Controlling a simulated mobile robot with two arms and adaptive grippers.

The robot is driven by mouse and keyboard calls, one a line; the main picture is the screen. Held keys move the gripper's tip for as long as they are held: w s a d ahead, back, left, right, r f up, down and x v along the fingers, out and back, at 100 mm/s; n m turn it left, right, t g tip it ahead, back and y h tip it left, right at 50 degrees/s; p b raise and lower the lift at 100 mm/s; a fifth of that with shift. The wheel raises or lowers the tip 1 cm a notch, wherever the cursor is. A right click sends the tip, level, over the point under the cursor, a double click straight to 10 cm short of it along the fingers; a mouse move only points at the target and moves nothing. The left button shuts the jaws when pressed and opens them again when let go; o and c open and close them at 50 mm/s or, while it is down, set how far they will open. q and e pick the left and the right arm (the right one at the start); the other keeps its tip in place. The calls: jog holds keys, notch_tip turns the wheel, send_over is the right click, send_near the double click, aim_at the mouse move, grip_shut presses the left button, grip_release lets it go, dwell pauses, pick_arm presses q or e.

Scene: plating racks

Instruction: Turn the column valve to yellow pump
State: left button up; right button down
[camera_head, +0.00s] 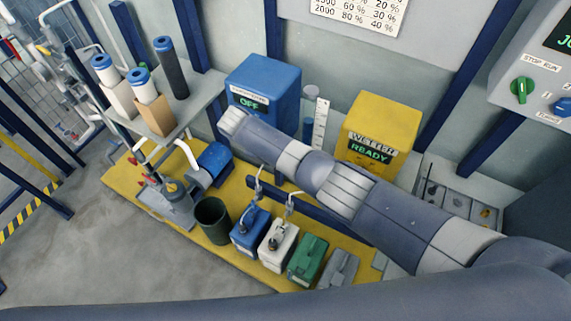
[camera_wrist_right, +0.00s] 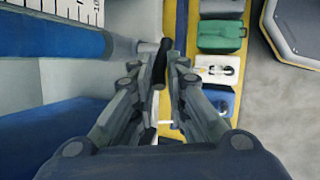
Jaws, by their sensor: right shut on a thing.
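In the right wrist view, my right gripper (camera_wrist_right: 168,68) is shut on a black lever (camera_wrist_right: 162,62), the valve handle, beside a light pipe stub. A clear column with blue liquid (camera_wrist_right: 55,40) and a black-marked scale lies to its left. In the head view, the column's scale (camera_head: 321,122) shows above my right arm, between a blue pump box (camera_head: 262,84) reading OFF and a yellow pump box (camera_head: 391,112) reading READY. My right arm hides the valve and my right gripper there. My left gripper is in neither view.
Blue (camera_head: 249,232), white (camera_head: 277,246) and green (camera_head: 307,260) canisters stand on the yellow platform (camera_head: 118,177), near a dark bucket (camera_head: 212,219). A shelf with filter cylinders (camera_head: 172,68) is at the left. A control panel (camera_head: 525,62) is at the right. Floor at the left is clear.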

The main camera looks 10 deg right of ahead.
jog(key=shift+w+d, duration=0.1)
jog(key=shift+w, duration=0.05)
jog(key=c, duration=1.6)
grip_release()
jog(key=shift+c, duration=0.2)
jog(key=v, duration=1.2)
jog(key=shift+w, duration=0.1)
